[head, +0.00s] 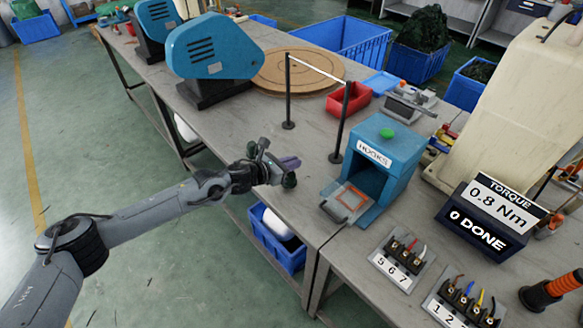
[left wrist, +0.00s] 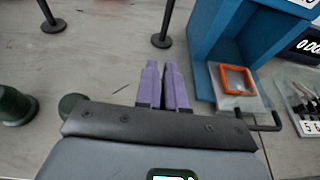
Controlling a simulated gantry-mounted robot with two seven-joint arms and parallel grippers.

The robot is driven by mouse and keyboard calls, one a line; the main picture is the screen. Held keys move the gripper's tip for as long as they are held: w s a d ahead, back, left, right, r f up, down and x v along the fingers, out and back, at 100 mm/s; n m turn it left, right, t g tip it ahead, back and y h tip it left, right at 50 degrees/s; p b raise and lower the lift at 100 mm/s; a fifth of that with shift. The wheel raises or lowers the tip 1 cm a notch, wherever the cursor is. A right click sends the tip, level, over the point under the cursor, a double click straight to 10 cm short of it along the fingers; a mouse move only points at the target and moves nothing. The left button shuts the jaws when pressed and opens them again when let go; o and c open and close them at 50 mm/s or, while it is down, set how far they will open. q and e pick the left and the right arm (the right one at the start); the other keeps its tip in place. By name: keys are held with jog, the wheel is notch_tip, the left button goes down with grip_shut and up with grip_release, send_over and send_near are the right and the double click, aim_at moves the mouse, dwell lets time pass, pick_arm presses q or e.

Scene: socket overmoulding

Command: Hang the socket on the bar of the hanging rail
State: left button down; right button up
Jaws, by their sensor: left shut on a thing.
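The hanging rail stands on the table, with two black posts and a thin white bar (head: 318,67) across their tops. The feet of its posts show in the left wrist view (left wrist: 161,41). My left gripper (head: 290,162) has purple fingers, close together in the left wrist view (left wrist: 165,84). It is shut near the table's front edge, below and left of the rail. Dark green round parts, seemingly of the socket (left wrist: 15,105), show beside it. The grip itself is hidden. My right gripper is out of view.
A blue box marked HOOKS (head: 398,140) stands right of the rail, with an orange-framed pad (head: 350,200) before it. A red bin (head: 350,98) and round wooden board (head: 265,75) lie behind the rail. Terminal blocks (head: 402,258) and a torque display (head: 490,218) are at right.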

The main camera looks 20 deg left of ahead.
pick_arm(q)
jog(key=shift+f, duration=0.7)
jog(key=shift+f, duration=0.1)
jog(key=c, duration=1.2)
grip_release()
jog(key=shift+c, duration=0.2)
